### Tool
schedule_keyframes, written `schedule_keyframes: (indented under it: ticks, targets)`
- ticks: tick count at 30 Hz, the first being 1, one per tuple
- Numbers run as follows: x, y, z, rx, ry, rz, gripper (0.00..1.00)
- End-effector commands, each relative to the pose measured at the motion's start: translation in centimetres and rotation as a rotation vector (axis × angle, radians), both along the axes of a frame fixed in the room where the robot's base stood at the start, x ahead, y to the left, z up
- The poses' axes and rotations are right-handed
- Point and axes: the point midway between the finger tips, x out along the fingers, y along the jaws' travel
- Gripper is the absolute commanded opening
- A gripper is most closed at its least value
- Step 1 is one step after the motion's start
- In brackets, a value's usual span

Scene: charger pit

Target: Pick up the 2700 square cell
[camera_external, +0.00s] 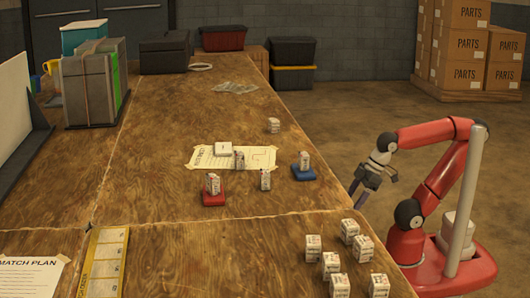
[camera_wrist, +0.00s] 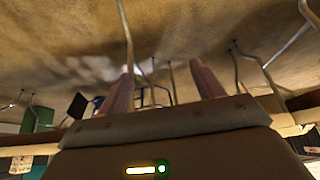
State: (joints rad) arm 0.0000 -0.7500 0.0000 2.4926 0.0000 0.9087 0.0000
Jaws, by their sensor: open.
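Several small white, printed cells stand on the wooden table in the external view. One is on a red pad (camera_external: 214,198), one on a blue pad (camera_external: 303,172), and a loose cell (camera_external: 265,179) stands between them. A front group (camera_external: 332,263) is near the right edge. The print is too small to tell which is the 2700 cell. My gripper (camera_external: 360,190) is open and empty beside the table's right edge, apart from every cell. Its two fingers also show in the wrist view (camera_wrist: 163,84).
A yellow-edged strip (camera_external: 103,262) and a match plan sheet (camera_external: 30,275) lie front left. A grey machine (camera_external: 90,90) and bins (camera_external: 165,55) stand behind. The centre foreground is bare.

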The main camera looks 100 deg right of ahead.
Motion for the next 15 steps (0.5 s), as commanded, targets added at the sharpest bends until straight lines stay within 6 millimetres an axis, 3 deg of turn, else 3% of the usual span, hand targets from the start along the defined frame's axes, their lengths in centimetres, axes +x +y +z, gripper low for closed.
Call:
schedule_keyframes:
  ticks: [4, 9, 15]
  targets:
    - [0.2, 0.0, 4.4, 0.0, -0.01, 0.0, 0.67]
    - [0.2, 0.0, 12.7, 0.0, -0.009, 0.0, 0.67]
    - [0.1, 0.0, 20.7, 0.0, -0.004, 0.0, 0.67]
